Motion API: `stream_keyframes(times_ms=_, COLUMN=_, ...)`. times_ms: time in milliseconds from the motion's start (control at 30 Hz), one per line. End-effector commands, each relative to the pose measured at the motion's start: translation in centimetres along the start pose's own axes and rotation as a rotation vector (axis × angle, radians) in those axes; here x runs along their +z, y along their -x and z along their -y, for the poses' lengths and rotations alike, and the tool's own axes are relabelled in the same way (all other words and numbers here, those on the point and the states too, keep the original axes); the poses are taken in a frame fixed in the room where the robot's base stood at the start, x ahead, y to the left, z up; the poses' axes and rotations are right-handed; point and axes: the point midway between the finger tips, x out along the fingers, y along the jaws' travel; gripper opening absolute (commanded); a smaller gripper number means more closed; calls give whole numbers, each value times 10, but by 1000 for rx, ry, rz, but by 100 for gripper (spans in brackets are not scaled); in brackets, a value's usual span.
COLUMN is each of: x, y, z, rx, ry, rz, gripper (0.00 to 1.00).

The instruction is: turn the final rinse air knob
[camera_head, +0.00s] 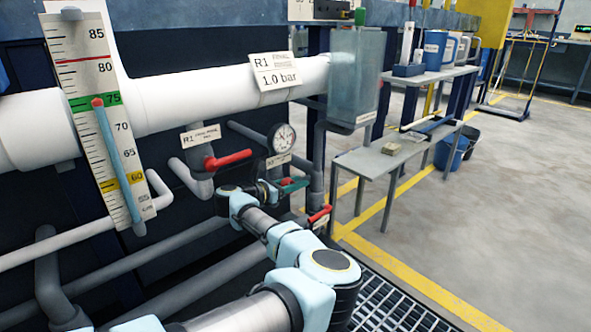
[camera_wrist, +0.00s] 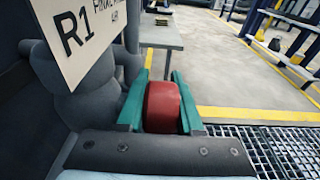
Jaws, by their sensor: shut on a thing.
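A red round knob (camera_wrist: 162,106) sits between the two teal fingers of my gripper (camera_wrist: 157,78) in the wrist view. The fingers are shut on its sides. A white label (camera_wrist: 80,35) reading R1 and partly cut off hangs over the left of that view. In the head view my gripper (camera_head: 293,185) is below a round dial gauge (camera_head: 283,138), beside a small label. The knob is mostly hidden there by the fingers and wrist.
A red lever handle (camera_head: 230,159) lies left of my gripper, and another red handle (camera_head: 320,214) is below right. A grey bench (camera_head: 375,165) stands behind; open floor is at right.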

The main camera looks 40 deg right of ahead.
Motion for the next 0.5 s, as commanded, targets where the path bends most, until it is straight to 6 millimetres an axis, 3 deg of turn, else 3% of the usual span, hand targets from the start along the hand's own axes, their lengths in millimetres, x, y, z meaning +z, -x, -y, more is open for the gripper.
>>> stream_keyframes(times_ms=500, x=-6, y=0, z=0, rx=-1, ry=2, rz=-150, gripper=0)
